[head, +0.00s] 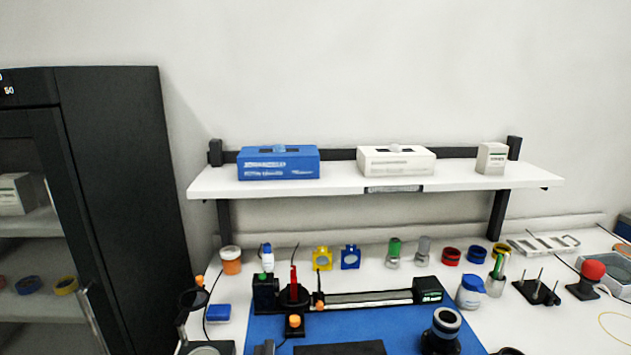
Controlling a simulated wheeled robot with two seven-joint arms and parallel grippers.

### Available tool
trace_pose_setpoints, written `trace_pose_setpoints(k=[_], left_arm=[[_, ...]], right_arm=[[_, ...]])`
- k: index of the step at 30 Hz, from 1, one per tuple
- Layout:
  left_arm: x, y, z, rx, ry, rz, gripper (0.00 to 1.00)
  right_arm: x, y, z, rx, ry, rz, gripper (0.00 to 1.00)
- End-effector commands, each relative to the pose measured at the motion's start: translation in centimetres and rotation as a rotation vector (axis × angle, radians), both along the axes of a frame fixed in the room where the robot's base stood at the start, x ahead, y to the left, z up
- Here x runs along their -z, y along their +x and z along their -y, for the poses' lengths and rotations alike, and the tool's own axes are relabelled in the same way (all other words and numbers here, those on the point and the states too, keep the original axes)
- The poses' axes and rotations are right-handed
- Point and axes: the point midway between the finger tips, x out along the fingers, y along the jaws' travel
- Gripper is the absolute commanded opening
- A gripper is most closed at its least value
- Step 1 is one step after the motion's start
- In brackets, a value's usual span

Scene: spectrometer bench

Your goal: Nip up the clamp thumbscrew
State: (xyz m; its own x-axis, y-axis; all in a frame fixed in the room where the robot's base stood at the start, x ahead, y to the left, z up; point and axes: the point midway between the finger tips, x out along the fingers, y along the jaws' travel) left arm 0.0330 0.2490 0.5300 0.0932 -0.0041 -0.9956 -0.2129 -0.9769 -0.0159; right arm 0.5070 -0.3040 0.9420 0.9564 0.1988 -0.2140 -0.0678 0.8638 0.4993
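A black optical rail assembly (365,299) stands on the blue mat (390,325). At its left end is a round black mount with a red upright part (293,278). Just in front of it is a small black block with an orange knob (294,321). Another small orange knob (319,296) sits on a thin post at the rail. I cannot tell which orange knob is the clamp thumbscrew, or how tight either is. Neither of my grippers can be made out in the head view.
A magnifier-like stand (193,298) is left of the mat. A black cylinder with a pale ring (443,325) stands at the mat's right front. Bottles, coloured rings and a red-knobbed stand (592,270) line the back and right. A shelf (375,187) overhangs the bench's back.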

Motion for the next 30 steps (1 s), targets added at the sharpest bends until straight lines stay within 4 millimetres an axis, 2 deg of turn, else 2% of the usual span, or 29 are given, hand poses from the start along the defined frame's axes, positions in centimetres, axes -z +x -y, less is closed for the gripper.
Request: trace_pose_setpoints(k=[19, 30], left_arm=[[0.5, -0.2, 0.0, 0.000, 0.001, -0.003, 0.72], [0.1, -0.2, 0.0, 0.000, 0.001, -0.003, 0.72]], right_arm=[[1.0, -0.1, -0.4, -0.001, 0.002, -0.005, 0.00], [1.3, -0.3, -0.4, -0.002, 0.001, -0.011, 0.00]])
